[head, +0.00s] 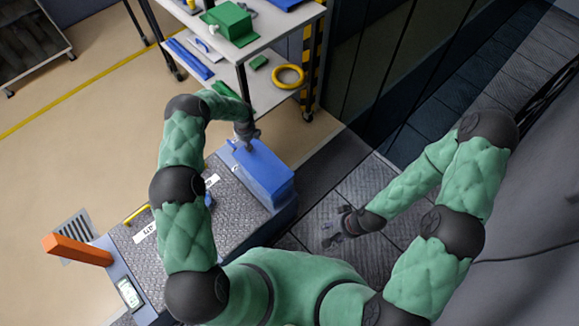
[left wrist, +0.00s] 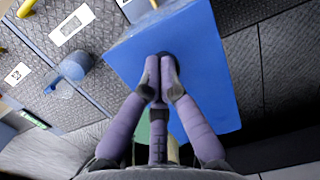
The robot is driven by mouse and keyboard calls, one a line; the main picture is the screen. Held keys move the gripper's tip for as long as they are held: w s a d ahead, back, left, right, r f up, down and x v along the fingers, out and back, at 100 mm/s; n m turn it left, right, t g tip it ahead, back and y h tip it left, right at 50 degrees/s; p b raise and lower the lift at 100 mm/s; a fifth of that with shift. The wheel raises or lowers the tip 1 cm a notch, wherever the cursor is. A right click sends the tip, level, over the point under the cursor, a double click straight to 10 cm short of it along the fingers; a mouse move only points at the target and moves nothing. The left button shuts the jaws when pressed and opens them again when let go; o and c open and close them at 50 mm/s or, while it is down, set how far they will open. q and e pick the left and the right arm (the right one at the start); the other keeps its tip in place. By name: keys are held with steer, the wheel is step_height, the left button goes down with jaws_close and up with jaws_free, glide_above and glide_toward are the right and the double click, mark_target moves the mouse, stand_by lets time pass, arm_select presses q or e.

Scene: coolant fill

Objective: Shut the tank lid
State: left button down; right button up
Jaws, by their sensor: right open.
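The blue tank (head: 262,172) is a box at the far corner of the dark machine deck. Its flat blue face fills the middle of the left wrist view (left wrist: 205,85). My left gripper (head: 249,147) is at the tank's top, fingers pointing at it. In the left wrist view its fingertips (left wrist: 161,62) are close together over a small dark round spot; nothing is clearly seen between them. A blue round cap (left wrist: 75,66) sits on the deck beside the tank. I cannot tell which part is the lid or how it stands. My right gripper (head: 338,232) is open and empty, away from the tank.
A shelf cart (head: 265,38) with green and blue items and a yellow ring (head: 289,77) stands behind the tank. An orange post (head: 78,249) and a small display (head: 129,293) are at the deck's left. Dark paneled floor lies right of the tank.

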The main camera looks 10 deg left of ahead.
arm_select(q)
steer(key=shift+f, duration=0.35)
steer(key=shift+r, duration=0.1)
stand_by(0.3)
step_height(320, 180, up, 12)
steer(key=s, duration=0.1)
steer(key=shift+d, duration=0.45)
steer(key=s+d+f+n+h, duration=0.2)
steer(key=s+d+f+n, duration=0.2)
steer(key=s+d+n, duration=0.3)
steer(key=s+d+f+n+h, duration=0.2)
steer(key=s+d+f+n, duration=0.1)
steer(key=s+d+n, duration=0.7)
steer(key=s+n, duration=1.1)
steer(key=s, duration=0.4)
steer(key=shift+s+d+r+g+h, duration=0.25)
steer(key=shift+s+d+g+h, duration=0.05)
steer(key=shift+s+d+h, duration=0.1)
